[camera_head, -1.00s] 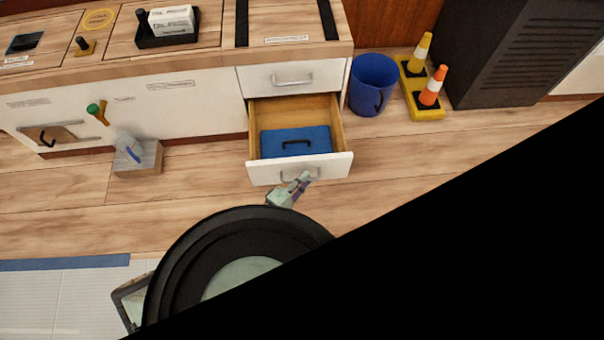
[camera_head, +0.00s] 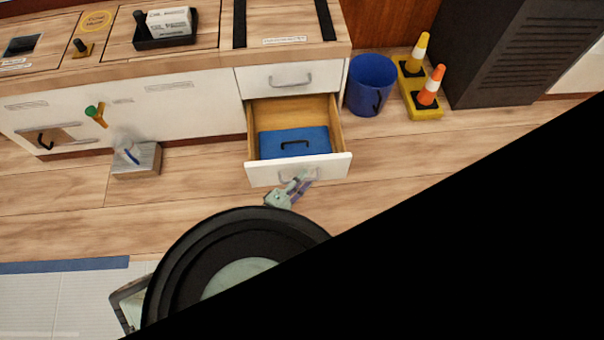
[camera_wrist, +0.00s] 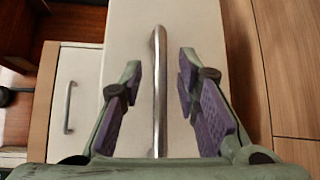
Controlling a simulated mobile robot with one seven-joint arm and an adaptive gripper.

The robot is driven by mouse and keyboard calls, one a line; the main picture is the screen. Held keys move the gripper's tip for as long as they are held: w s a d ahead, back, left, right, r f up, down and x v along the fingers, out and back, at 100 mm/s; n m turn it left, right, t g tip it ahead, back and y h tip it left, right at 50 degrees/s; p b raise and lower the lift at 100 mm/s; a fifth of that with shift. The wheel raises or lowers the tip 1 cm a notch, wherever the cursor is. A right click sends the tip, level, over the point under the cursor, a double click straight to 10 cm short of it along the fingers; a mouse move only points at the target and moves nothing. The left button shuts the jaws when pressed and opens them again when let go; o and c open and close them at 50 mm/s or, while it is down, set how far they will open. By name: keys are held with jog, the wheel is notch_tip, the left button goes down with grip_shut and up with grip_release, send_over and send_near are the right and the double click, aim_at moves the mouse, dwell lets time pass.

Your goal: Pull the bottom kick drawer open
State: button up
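The bottom kick drawer (camera_head: 340,166) stands pulled out from the white cabinet, with a blue case (camera_head: 295,142) with a dark handle inside it. My gripper (camera_head: 305,178) is at the drawer front, by its bar handle. In the wrist view the silver handle (camera_wrist: 159,85) runs between the two purple-padded fingers of my gripper (camera_wrist: 160,92). The fingers are apart, with a gap on each side of the handle. In the head view my gripper partly covers the handle.
A closed upper drawer (camera_head: 290,78) is above the open one. A blue bucket (camera_head: 371,85) and a yellow base with cones (camera_head: 424,108) stand right of it. A grey block (camera_head: 136,160) is on the floor to the left.

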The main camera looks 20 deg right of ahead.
jog(key=v, duration=1.1)
jog(key=shift+s+a, duration=0.2)
jog(key=shift+a, duration=0.1)
jog(key=shift+r, duration=0.1)
